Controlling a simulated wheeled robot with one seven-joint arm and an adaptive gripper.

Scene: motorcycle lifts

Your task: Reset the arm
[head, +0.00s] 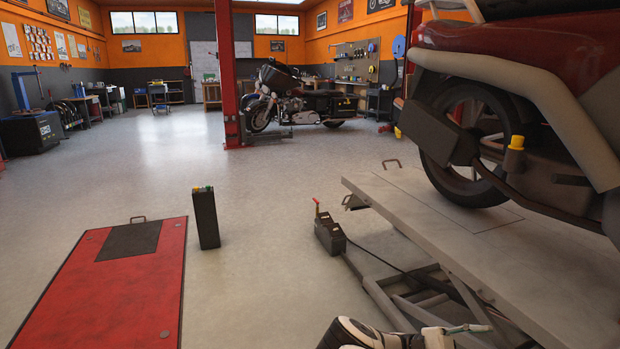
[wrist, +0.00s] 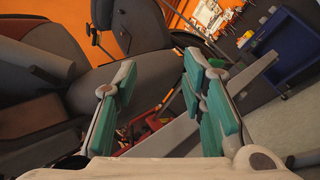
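My arm (head: 365,335) shows at the bottom edge of the head view, a white and black link low beside the grey motorcycle lift (head: 445,225).
A red motorcycle (head: 510,90) stands on the grey lift at right. A red lift platform (head: 120,285) lies at left, with a black box post (head: 206,218) beside it. A red column (head: 227,75) and another motorcycle (head: 295,100) stand farther back.

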